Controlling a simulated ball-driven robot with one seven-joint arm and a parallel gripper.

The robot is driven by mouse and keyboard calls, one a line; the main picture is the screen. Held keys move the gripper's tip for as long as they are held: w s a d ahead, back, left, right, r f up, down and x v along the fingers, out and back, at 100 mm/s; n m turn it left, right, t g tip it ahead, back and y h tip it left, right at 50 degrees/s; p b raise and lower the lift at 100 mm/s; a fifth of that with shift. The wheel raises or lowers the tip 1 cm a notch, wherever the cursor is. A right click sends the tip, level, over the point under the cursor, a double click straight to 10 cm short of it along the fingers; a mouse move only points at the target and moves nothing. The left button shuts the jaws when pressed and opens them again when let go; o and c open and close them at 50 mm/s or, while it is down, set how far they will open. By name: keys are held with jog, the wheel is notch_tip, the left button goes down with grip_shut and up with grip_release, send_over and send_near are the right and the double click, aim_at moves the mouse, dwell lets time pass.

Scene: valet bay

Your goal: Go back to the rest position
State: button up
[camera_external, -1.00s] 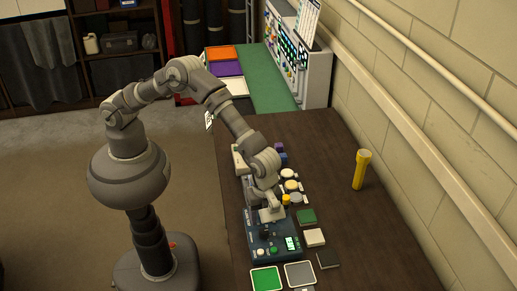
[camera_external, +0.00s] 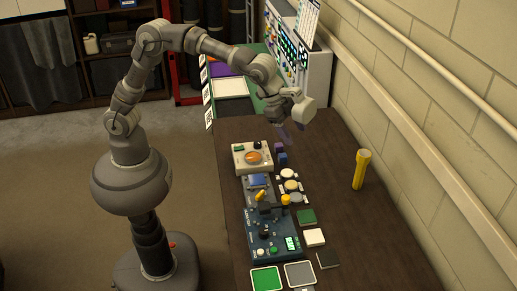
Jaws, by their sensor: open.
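My gripper (camera_external: 291,137) is raised over the far part of the brown table (camera_external: 345,225), with its fingers hanging down. It looks empty and apart from the objects below, though the fingertips are small and partly dark against the table. My arm arches up from the base on the left and reaches right.
A yellow flashlight (camera_external: 361,169) stands upright at right, near the wall. Small blocks, round discs and coloured tiles, such as a green tile (camera_external: 307,216), lie beside the devices. A white panel with lights (camera_external: 297,62) stands at the back. The table's right side is mostly clear.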

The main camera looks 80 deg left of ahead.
jog(key=a+r+n+t+b, duration=0.2)
jog(key=a+r+n+t, duration=0.2)
jog(key=a+r, duration=0.75)
jog(key=s+a+r+n+t+y+b, duration=0.1)
jog(key=s+a+r+n+t+b, duration=0.1)
jog(key=s+a+r, duration=0.4)
jog(key=s+a+r+n+t+y+b, duration=0.1)
jog(key=s+a+r+n+t+b, duration=0.1)
jog(key=s+a+r+n+t, duration=0.2)
jog(key=s+a+r, duration=0.3)
jog(key=a+r, duration=0.3)
jog(key=r, duration=0.4)
jog(key=shift+s+a+n, duration=0.3)
jog(key=shift+a+n, duration=0.05)
jog(key=shift+n, duration=0.05)
jog(key=shift+r, duration=0.1)
